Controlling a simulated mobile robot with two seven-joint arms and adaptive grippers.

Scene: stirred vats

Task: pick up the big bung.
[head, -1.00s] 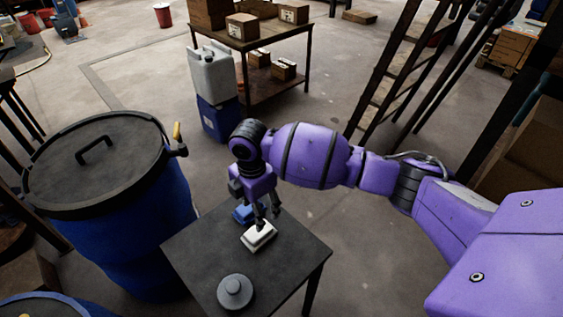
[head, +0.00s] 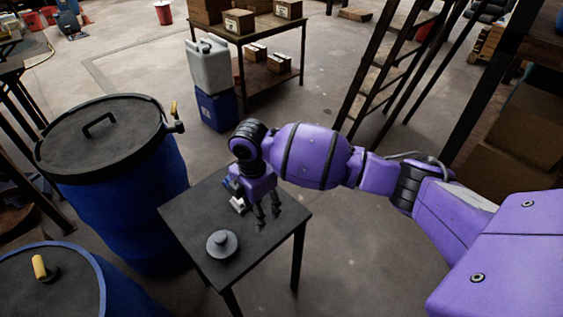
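The big bung, seemingly the grey round stepped piece (head: 222,243), stands on the near part of a small dark table (head: 202,212) in the head view. My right gripper (head: 267,213) points down above the table's right side, to the right of the bung and apart from it. Its two fingers are spread with nothing between them. A white block-like thing (head: 238,204) and a blue thing (head: 230,185) lie behind the bung, partly hidden by my gripper. My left gripper is out of view.
A lidded blue barrel (head: 120,215) stands left of the table. A second blue barrel (head: 75,262) with a yellow-handled fitting (head: 40,267) is at the lower left. A grey jerrycan (head: 210,67) on a blue box (head: 216,109) stands behind. A ladder (head: 385,75) is at the back right.

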